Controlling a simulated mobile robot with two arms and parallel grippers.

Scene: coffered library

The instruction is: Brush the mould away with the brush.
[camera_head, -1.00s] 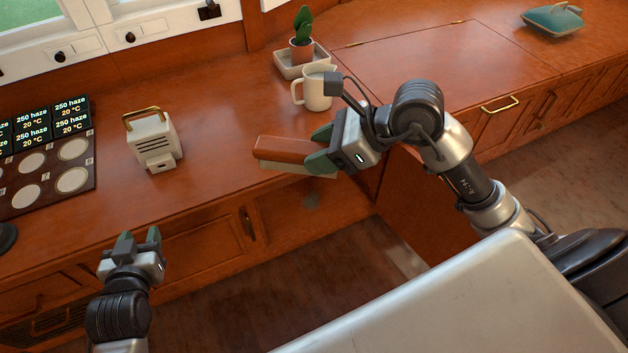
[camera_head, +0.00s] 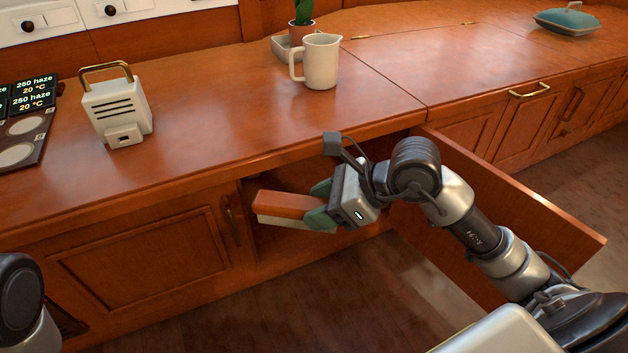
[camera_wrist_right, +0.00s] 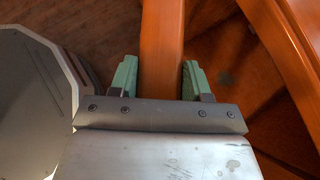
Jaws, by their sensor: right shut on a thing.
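My right gripper (camera_head: 318,207) is shut on the brush (camera_head: 280,205), which has an orange-brown back and a pale underside. It holds the brush level in front of the open cupboard (camera_head: 285,180) below the counter. In the right wrist view, the brush (camera_wrist_right: 162,45) lies between the green fingers of my right gripper (camera_wrist_right: 157,75). A faint dark patch (camera_wrist_right: 225,78), possibly the mould, shows on the brown surface to the right of the brush, apart from it. My left gripper is out of view; only part of my left arm shows at the lower left.
The cupboard's open door (camera_head: 530,205) stands out to the right, behind my right arm. On the counter (camera_head: 220,120) are a white jug (camera_head: 321,62), a potted plant (camera_head: 301,30), a white device with a brass handle (camera_head: 117,108) and a teal dish (camera_head: 567,21).

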